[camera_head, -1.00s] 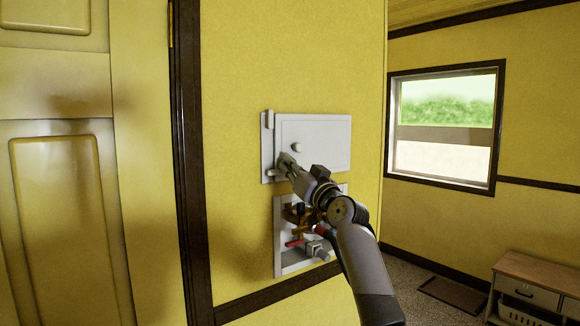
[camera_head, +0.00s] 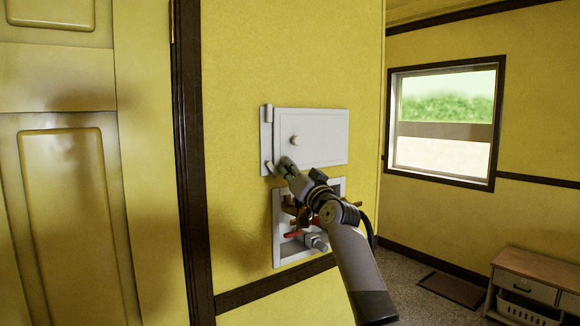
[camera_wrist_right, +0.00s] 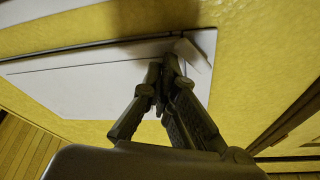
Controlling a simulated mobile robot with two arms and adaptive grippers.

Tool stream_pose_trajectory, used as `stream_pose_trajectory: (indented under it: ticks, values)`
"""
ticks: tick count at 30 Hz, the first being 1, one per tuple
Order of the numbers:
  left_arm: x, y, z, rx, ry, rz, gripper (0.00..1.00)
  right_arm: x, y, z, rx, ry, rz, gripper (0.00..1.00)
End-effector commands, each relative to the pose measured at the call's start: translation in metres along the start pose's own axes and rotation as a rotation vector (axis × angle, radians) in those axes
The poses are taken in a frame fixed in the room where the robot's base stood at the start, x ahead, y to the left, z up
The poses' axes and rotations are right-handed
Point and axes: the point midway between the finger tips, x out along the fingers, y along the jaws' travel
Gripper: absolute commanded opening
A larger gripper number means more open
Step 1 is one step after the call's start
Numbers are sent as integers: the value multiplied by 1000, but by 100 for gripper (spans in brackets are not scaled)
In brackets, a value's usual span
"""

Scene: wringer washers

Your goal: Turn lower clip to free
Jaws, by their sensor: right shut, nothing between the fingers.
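A white hatch door (camera_head: 325,135) with a round knob (camera_head: 295,140) sits in a frame on the yellow wall. An upper clip (camera_head: 268,114) stands upright at the frame's top left. The lower clip (camera_head: 270,167) at the bottom left is tilted; in the right wrist view the clip (camera_wrist_right: 195,54) sits slantwise beside the fingertips. My right gripper (camera_head: 284,163) is shut and empty, its tips at the door's lower left, just right of the lower clip. The right wrist view shows the fingertips (camera_wrist_right: 166,66) together; I cannot tell whether they touch the clip. My left gripper is out of view.
Below the hatch, an open wall box (camera_head: 278,235) holds red-handled valves (camera_head: 293,234) and pipe fittings, partly behind my right arm. A yellow door (camera_head: 65,200) with dark trim is on the left. A wooden cabinet (camera_head: 540,270) stands far right.

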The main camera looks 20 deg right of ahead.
Motion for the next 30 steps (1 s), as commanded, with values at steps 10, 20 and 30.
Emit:
stream_pose_trajectory:
  ticks: [10, 20, 30]
  values:
    - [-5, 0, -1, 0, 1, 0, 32, -4, -1, 11, 135, 3, 45, 0]
    - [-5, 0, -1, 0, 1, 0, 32, -8, -1, 20, 124, 2, 43, 0]
    - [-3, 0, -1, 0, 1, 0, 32, -9, -3, 24, 124, 3, 43, 0]
